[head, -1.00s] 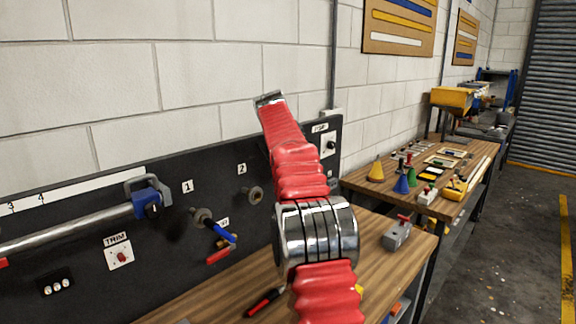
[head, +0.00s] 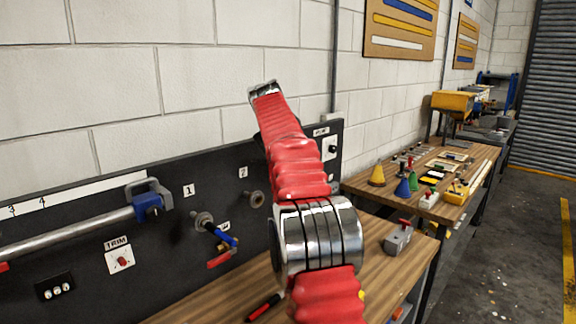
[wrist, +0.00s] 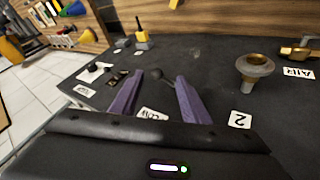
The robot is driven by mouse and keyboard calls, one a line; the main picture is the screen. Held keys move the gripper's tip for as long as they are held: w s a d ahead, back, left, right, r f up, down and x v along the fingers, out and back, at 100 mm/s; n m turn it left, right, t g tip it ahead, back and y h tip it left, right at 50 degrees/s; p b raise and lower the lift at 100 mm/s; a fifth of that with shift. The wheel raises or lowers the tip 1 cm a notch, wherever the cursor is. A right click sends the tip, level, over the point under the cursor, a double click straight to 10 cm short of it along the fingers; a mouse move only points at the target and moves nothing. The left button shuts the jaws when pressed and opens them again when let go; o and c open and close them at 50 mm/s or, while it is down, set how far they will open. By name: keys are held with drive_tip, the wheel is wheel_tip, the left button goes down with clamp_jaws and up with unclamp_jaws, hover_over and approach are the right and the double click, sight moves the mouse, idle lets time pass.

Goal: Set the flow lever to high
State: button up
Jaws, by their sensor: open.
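My gripper (wrist: 158,82) is open in the wrist view, its two purple fingers pointing at the black panel (wrist: 215,55). A small dark knob or lever end (wrist: 157,73) shows between the fingertips, apparently the flow lever. I cannot tell which way it is set or whether a finger touches it. A white label (wrist: 150,114) shows between the finger bases, too blurred to read surely. In the head view my red arm covers this part of the panel (head: 90,215), and the gripper itself is hidden.
A brass-tipped fitting (wrist: 253,68) stands out of the panel near the "2" label (wrist: 240,119). A blue-handled valve (head: 217,233) and a TRIM switch (head: 121,260) are further left. A white switch plate (head: 330,147) is right of my arm. The wooden bench (head: 375,235) lies below.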

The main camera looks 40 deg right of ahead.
drive_tip(key=v, duration=0.9)
drive_tip(key=shift+s, duration=0.15)
drive_tip(key=shift+a+r, duration=0.15)
